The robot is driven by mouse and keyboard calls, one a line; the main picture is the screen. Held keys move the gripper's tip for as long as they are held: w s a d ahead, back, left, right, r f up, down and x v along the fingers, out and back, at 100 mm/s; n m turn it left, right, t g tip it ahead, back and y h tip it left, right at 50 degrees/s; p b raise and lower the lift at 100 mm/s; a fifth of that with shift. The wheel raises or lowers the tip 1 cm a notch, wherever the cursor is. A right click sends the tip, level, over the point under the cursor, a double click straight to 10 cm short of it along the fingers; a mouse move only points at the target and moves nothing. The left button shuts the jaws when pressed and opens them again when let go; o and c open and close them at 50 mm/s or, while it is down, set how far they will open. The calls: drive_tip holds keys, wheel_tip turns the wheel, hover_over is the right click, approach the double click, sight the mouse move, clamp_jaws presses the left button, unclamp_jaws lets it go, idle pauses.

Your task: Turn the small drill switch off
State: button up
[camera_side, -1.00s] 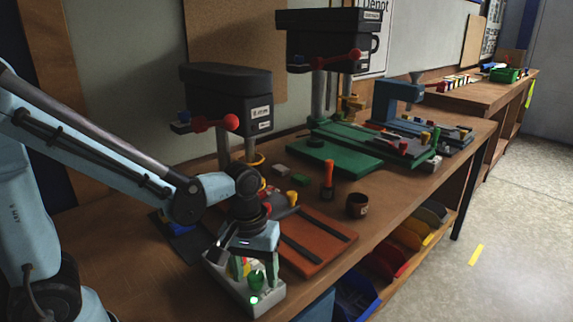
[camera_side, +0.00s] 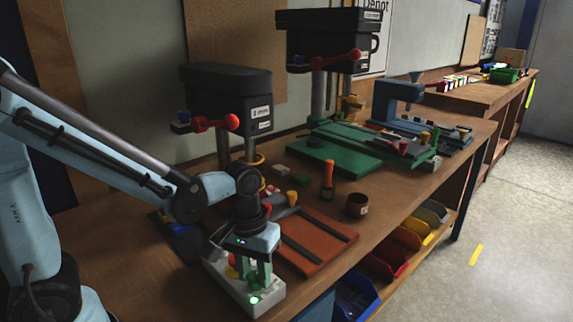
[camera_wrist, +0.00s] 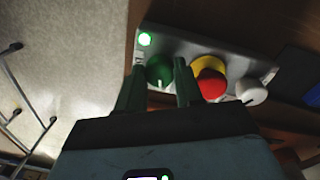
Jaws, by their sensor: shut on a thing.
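A pale control box (camera_side: 236,292) sits at the front edge of the bench, below my gripper (camera_side: 259,278). In the wrist view the box (camera_wrist: 213,52) carries a green rotary knob (camera_wrist: 158,71) with a white mark pointing toward the bottom of the picture. My gripper (camera_wrist: 160,65) points down with a finger on each side of this knob and is shut on it. Beside the knob, a small lamp (camera_wrist: 145,39) glows green; the lamp also shows lit in the side view (camera_side: 253,300). The smaller drill press (camera_side: 225,98) stands behind the box.
A red button on a yellow base (camera_wrist: 210,80) and a white knob (camera_wrist: 251,93) are on the same box, close to my right finger. An orange-brown plate (camera_side: 314,240) lies right of the box. A larger drill press (camera_side: 330,45) stands farther back.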

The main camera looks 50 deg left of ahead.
sight(255, 273)
drive_tip(key=m, duration=0.5)
drive_tip(key=shift+w+m, duration=0.1)
drive_tip(key=shift+m, duration=2.4)
drive_tip(key=o, duration=1)
drive_tip(key=shift+o, duration=0.2)
drive_tip(key=shift+r, duration=0.1)
wheel_tip(255, 273, up, 12)
drive_tip(key=shift+a, duration=0.25)
drive_tip(key=shift+w, duration=0.1)
